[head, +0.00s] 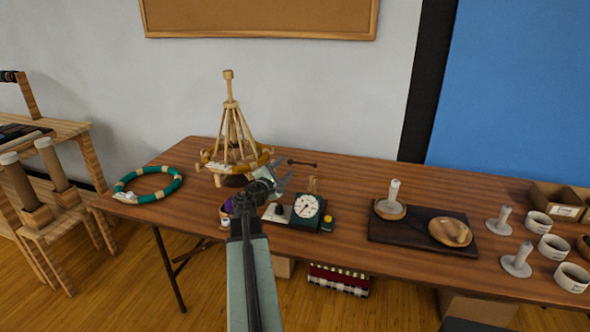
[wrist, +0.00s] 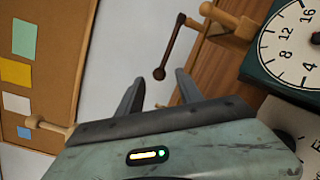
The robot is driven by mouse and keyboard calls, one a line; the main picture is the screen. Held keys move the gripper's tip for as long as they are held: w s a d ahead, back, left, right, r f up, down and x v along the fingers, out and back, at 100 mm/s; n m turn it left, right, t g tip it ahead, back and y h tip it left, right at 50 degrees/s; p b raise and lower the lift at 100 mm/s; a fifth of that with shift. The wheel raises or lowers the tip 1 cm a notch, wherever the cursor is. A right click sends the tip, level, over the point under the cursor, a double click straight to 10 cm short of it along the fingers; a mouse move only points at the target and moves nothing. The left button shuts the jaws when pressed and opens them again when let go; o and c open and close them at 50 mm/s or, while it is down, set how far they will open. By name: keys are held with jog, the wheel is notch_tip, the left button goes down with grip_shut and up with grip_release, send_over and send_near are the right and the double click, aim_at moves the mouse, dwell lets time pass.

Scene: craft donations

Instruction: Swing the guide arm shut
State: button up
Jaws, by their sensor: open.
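The guide arm looks to be the thin dark rod with a ball at its end (head: 301,163), sticking out behind the green box with a white numbered dial (head: 307,208). In the wrist view the rod (wrist: 171,47) reaches out from a wooden post (wrist: 236,27) beside the dial box (wrist: 297,45).
A wooden umbrella-shaped frame (head: 230,135) stands close behind my gripper on the brown table (head: 345,185). A green ring (head: 147,186) lies at the left. A dark board (head: 410,232) with a spindle and a round wooden piece lies to the right. Tape-like rolls (head: 552,247) sit further right.

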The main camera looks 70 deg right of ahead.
jog(key=d, duration=0.7)
jog(key=shift+s+d, duration=0.4)
jog(key=shift+s, duration=0.05)
grip_shut()
